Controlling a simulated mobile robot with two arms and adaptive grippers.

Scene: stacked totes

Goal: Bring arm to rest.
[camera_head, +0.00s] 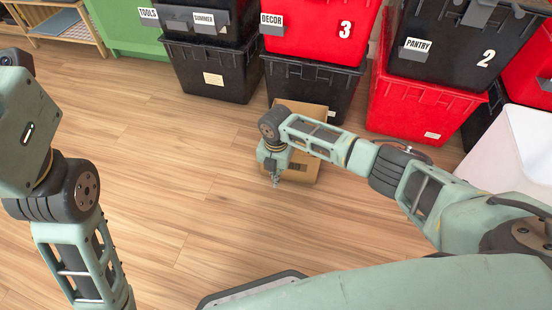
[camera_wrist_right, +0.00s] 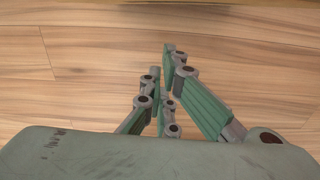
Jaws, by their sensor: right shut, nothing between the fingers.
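My right arm reaches in from the right in the head view. Its gripper (camera_head: 276,181) points down over the wood floor, in front of a brown cardboard box (camera_head: 304,170). In the right wrist view the fingers of this gripper (camera_wrist_right: 168,62) are together and empty, with bare floor beyond them. My left arm stands raised at the left edge of the head view, and its fingers do not show.
Behind the box stand stacked totes: black totes (camera_head: 212,70), a red tote marked 3 (camera_head: 318,42), a black tote marked 2 (camera_head: 455,62) over a red one (camera_head: 405,112). A white bin (camera_head: 520,150) stands at right. The floor (camera_head: 160,180) at left centre is clear.

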